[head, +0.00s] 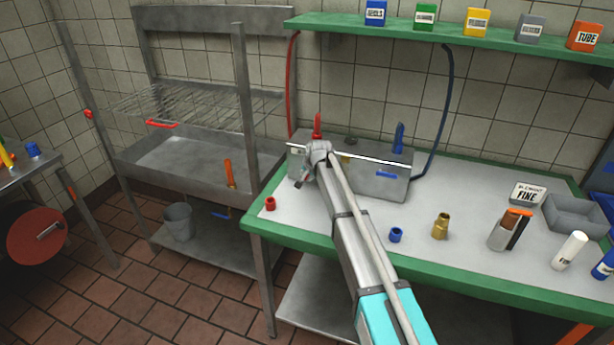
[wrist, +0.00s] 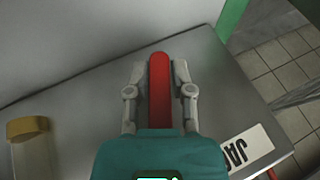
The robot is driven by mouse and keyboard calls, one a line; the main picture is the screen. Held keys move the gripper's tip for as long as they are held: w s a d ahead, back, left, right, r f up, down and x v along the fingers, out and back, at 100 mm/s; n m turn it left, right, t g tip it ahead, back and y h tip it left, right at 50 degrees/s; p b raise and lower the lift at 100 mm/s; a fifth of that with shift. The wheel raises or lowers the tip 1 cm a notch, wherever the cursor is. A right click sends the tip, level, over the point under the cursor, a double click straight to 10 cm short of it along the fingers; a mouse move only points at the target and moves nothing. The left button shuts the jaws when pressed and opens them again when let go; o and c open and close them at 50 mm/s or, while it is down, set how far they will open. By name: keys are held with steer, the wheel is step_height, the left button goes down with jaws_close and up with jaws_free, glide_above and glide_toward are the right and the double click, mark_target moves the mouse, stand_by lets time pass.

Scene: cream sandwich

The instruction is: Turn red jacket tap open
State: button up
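The red tap lever (head: 317,125) stands up at the left end of a grey metal box on the bench. In the wrist view the red lever (wrist: 159,85) lies between my two fingers. My gripper (head: 314,155) is at the lever. It also shows in the wrist view (wrist: 159,75), with one finger on each side and a narrow gap to the lever on both sides. The grey box (head: 380,187) bears a white label (wrist: 248,148) reading "JAC", partly cut off by my gripper. The lever's base is hidden by my gripper.
A blue lever (head: 398,137) stands at the box's right end. A brass-capped part (wrist: 27,130) is left in the wrist view. A red ring (head: 270,203), a blue ring (head: 395,234) and a brass fitting (head: 440,226) are on the bench. A green shelf (head: 400,29) runs above.

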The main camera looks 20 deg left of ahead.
jaws_close()
steer(key=h, duration=0.1)
steer(key=h+p, duration=0.1)
steer(key=shift+d+f+n+h, duration=0.1)
steer(key=shift+d+n+h, duration=0.2)
steer(key=shift+h, duration=0.1)
steer(key=shift+d+h, duration=0.3)
steer(key=shift+h, duration=0.5)
steer(key=shift+s, duration=0.1)
steer(key=o, duration=0.6)
jaws_free()
steer(key=shift+y, duration=0.4)
